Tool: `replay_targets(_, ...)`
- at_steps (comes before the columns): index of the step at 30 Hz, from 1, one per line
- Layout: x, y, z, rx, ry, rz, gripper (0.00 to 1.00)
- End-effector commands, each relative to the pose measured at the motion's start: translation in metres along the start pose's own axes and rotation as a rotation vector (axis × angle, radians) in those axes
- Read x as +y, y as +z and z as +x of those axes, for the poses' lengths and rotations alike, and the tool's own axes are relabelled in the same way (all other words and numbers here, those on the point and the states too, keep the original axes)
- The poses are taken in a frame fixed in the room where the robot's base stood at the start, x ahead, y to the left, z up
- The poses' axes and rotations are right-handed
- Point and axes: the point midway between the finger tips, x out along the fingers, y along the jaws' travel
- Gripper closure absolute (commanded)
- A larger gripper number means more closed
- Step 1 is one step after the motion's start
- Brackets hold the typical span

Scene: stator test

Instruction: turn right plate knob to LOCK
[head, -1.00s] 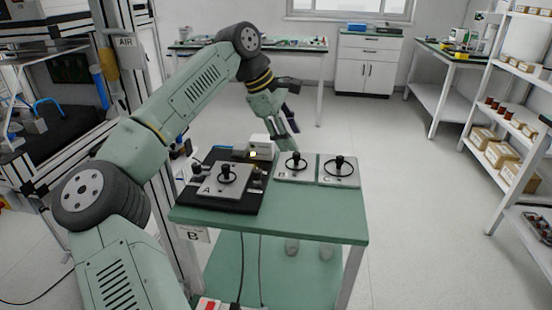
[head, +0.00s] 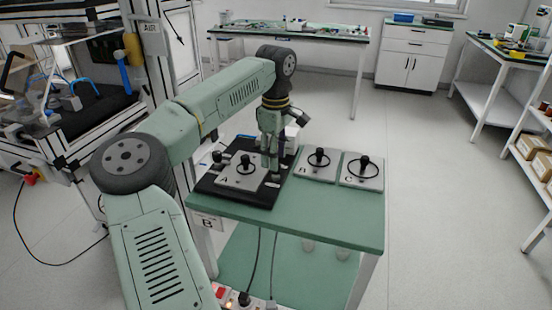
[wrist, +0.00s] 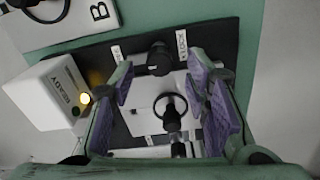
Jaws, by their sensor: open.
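The right plate knob (wrist: 160,58) is a black knob at the top edge of plate A's fixture in the wrist view, between two white labels; the label on its right (wrist: 181,45) seems to read LOCK. My gripper (wrist: 166,98) is open and empty, its purple pads (wrist: 214,105) spread wide above the fixture. The knob lies near the upper end of the gap between the fingers, and contact does not show.
Plate A has a black ring handle (wrist: 171,108) below the fingers. A white READY box (wrist: 52,92) with a lit yellow lamp stands close to the left finger. Plates B (head: 318,168) and C (head: 361,172) lie to the right. The green table's front strip (head: 310,222) is clear.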

Motion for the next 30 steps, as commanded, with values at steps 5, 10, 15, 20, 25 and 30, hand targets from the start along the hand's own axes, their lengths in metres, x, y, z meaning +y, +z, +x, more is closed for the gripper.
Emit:
replay_targets(5,0.000,0.000,0.017,-0.001,0.000,0.001,0.57)
replay_targets(10,0.000,0.000,0.022,-0.001,0.000,0.001,0.57)
replay_targets(15,0.000,0.000,0.022,0.000,0.000,0.000,0.57)
replay_targets(20,0.000,0.000,0.021,0.000,0.000,0.000,0.68)
replay_targets(25,0.000,0.000,0.021,0.000,0.000,0.000,0.79)
replay_targets(30,0.000,0.000,0.021,0.000,0.000,0.000,0.91)
